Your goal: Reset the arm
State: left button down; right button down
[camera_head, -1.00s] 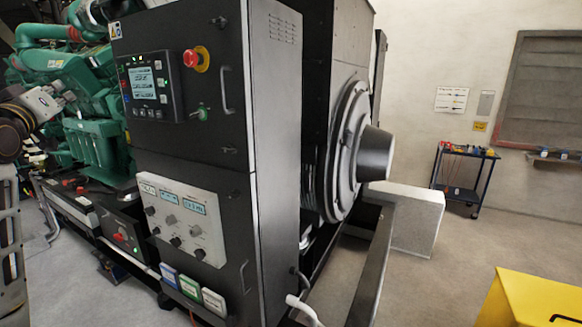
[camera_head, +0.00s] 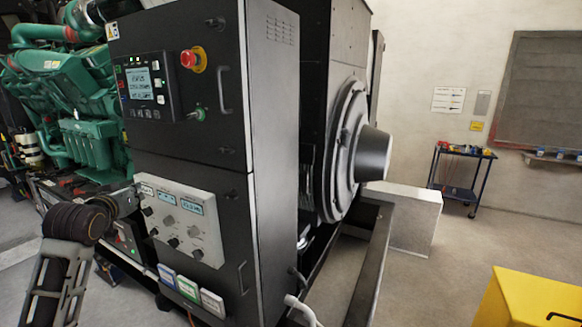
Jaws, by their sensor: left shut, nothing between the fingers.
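My left arm comes in at the lower left, with a slotted dark link and a dark round joint. My left gripper (camera_head: 128,201) is at its end, small and partly hidden by the wrist. It points right, toward the lower left side of the black control cabinet (camera_head: 185,160), beside the white gauge panel (camera_head: 185,218). It is shut and holds nothing. I cannot tell whether it touches the cabinet. My right gripper is not in view.
A green engine (camera_head: 80,100) stands behind the arm at left. The cabinet has a screen and a red emergency button (camera_head: 191,58). A yellow box (camera_head: 530,295) is at lower right and a tool trolley (camera_head: 460,175) at the back wall. Floor between them is clear.

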pick_arm(q)
jog(key=s+d+f+m+g+h, duration=0.1)
jog(key=s+d+f+m+g, duration=0.15)
jog(key=s+d+f, duration=0.7)
jog(key=s+d+f+m+g+h, duration=0.1)
jog(key=s+d+f+g, duration=0.15)
jog(key=f, duration=1.35)
jog(key=s+d+f+m+g, duration=0.1)
jog(key=s+d+f+g, duration=0.25)
jog(key=s+f, duration=0.5)
jog(key=s+d+f+m+g, duration=0.1)
jog(key=s+d+f+g, duration=0.35)
jog(key=s, duration=0.75)
notch_tip(320, 180, down, 34)
jog(key=s, duration=0.3)
jog(key=s+a+f, duration=0.2)
jog(key=s+f, duration=0.8)
jog(key=s, duration=0.1)
jog(key=s+a+f+g, duration=0.1)
jog(key=s+a+f, duration=0.1)
jog(key=s+f, duration=0.8)
jog(key=shift+s+m+h, duration=0.3)
jog(key=shift+s+m, duration=0.05)
jog(key=shift+s, duration=0.25)
jog(key=shift+d, duration=0.1)
